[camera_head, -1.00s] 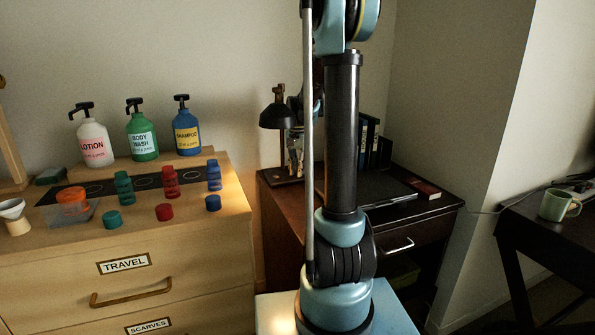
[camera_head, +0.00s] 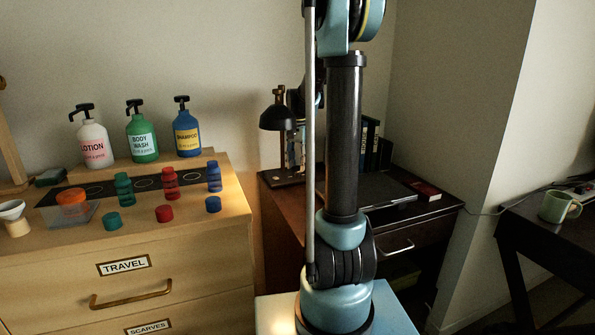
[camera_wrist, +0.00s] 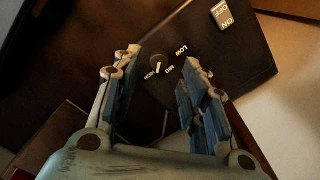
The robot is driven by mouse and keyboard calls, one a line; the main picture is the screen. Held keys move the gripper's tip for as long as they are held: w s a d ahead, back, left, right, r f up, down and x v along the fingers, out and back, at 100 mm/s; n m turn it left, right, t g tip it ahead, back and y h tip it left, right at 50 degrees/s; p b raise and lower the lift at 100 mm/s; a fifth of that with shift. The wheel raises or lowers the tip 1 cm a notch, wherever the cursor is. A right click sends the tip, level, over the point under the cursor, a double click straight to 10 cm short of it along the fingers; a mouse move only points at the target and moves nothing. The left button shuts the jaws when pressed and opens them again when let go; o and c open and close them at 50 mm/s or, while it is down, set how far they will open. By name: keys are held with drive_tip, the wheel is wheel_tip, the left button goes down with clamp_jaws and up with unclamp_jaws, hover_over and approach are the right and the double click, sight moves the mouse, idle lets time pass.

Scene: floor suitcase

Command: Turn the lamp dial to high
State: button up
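The desk lamp (camera_head: 277,117) has a black shade and stands on the dark desk, left of my arm in the head view. In the wrist view its black base (camera_wrist: 245,70) carries a round dark dial (camera_wrist: 157,64) with LOW, MED and HIGH printed around it. A small pale mark on the dial appears to be on the side of MED and HIGH; I cannot tell exactly which setting it points to. My gripper (camera_wrist: 162,57) is open, its fingers spread on either side of the dial in the picture. I cannot tell whether they touch it.
A white OFF/ON switch (camera_wrist: 222,14) sits on the lamp base. A closed laptop (camera_head: 375,189) and a red box (camera_head: 427,191) lie on the desk (camera_head: 280,215). A dresser (camera_head: 205,245) with bottles stands at left, a green mug (camera_head: 556,206) at right.

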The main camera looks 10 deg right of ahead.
wheel_tip(320, 180, up, 9)
idle(0.4)
wheel_tip(320, 180, up, 5)
drive_tip(key=n, duration=1.3)
hover_over(298, 174)
drive_tip(key=w, duration=0.1)
wheel_tip(298, 174, down, 17)
drive_tip(key=shift+w+d+f, duration=0.1)
drive_tip(key=shift+d+f, duration=0.05)
clamp_jaws()
